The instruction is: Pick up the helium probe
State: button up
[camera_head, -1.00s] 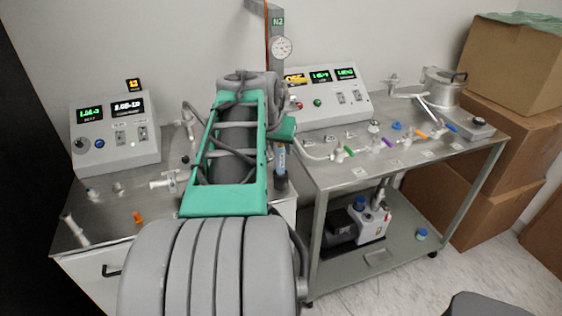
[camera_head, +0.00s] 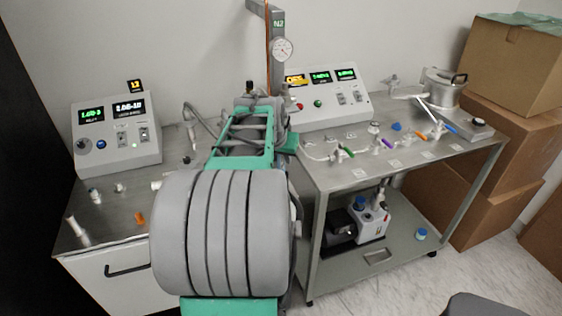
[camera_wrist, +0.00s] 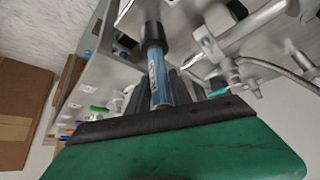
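In the wrist view, a slim blue probe with a pale label (camera_wrist: 158,80) and a black end piece (camera_wrist: 152,32) stands out beyond my gripper's green and black body; I take it to be the helium probe. My gripper (camera_wrist: 163,95) has dark finger shapes at either side of the probe's shaft. The probe runs between them, but whether they touch it is not clear. The lower shaft is hidden behind the gripper's black edge. In the head view my own arm covers the gripper and the probe.
A steel bench (camera_head: 345,178) with colored valves and a display unit (camera_head: 325,97) stands right of my arm. A left bench carries another control box (camera_head: 116,133). A grey post with a gauge (camera_head: 282,49) rises behind my arm. Cardboard boxes (camera_head: 515,65) stand at the right.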

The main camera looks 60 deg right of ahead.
grip_shut()
jog(key=shift+r, duration=0.1)
